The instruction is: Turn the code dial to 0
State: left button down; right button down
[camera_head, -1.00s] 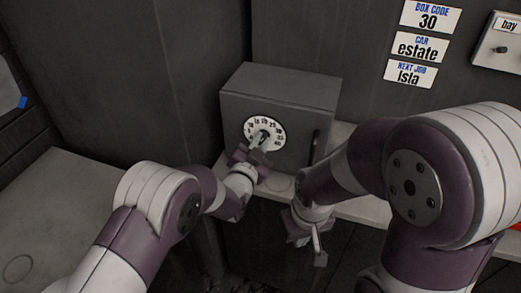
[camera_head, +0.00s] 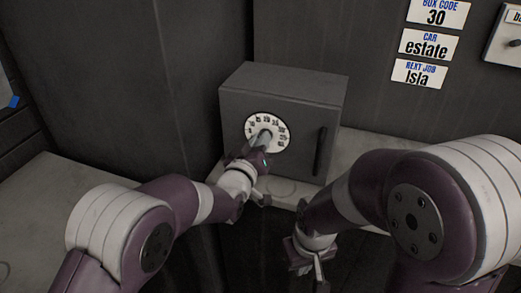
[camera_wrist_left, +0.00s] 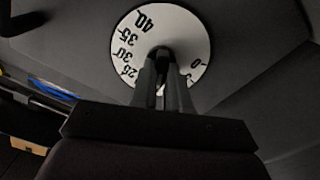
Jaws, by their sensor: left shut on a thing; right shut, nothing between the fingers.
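The code dial (camera_head: 283,137) is a white disc with black numbers on the front of a grey box (camera_head: 290,88). In the left wrist view the dial (camera_wrist_left: 195,30) shows 40, 35, 30, 25 on its left side and 0 at the lower right. My left gripper (camera_head: 265,141) is shut on the dial's dark centre knob (camera_wrist_left: 161,52); its fingers hide part of the dial's lower face. I cannot tell which number the knob points at. My right gripper (camera_head: 318,270) is shut and empty, low in front of the shelf.
The box has a dark upright handle (camera_head: 320,151) and stands on a pale shelf (camera_head: 368,150). Wall signs read BOX CODE 30 (camera_head: 436,13), CAR estate (camera_head: 428,45) and NEXT JOB Isla (camera_head: 419,74). A pale worktop (camera_head: 50,200) lies at left.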

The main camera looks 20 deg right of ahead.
pick_arm(q)
jog(key=shift+f+n+b, duration=0.15)
jog(key=shift+n+b, duration=2.05)
jog(key=shift+n, duration=0.85)
jog(key=shift+f+n+b, duration=0.2)
jog(key=shift+n+b, duration=1.95)
jog(key=shift+n, duration=0.95)
jog(key=shift+f+n+b, duration=0.15)
jog(key=shift+n+b, duration=2.05)
jog(key=shift+n, duration=0.85)
jog(key=c, duration=1.1)
grip_release()
jog(key=shift+r, duration=0.1)
jog(key=shift+a, duration=0.1)
